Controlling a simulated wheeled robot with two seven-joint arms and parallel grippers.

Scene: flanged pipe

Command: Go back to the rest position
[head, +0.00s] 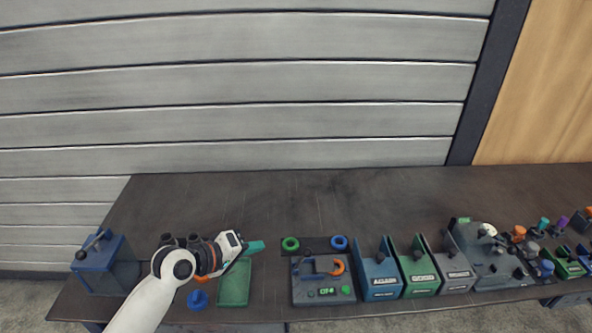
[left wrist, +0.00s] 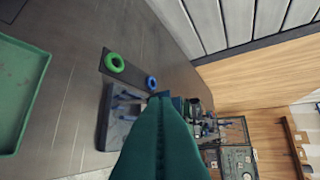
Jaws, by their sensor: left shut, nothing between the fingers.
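My left arm comes in from the bottom left in the head view. My left gripper (head: 256,247) has teal fingers that are shut and empty, above the table (head: 300,195) just right of and behind the green tray (head: 234,284). In the left wrist view the shut teal fingers (left wrist: 160,110) fill the lower middle, with nothing between them. My right gripper is in neither view.
A green ring (head: 290,244) and a blue ring (head: 340,242) lie on a dark strip. A grey fixture (head: 322,291) with an orange hook stands in front. Blue (head: 379,283), green (head: 419,280) and grey (head: 455,277) bins stand to the right. The table's back is clear.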

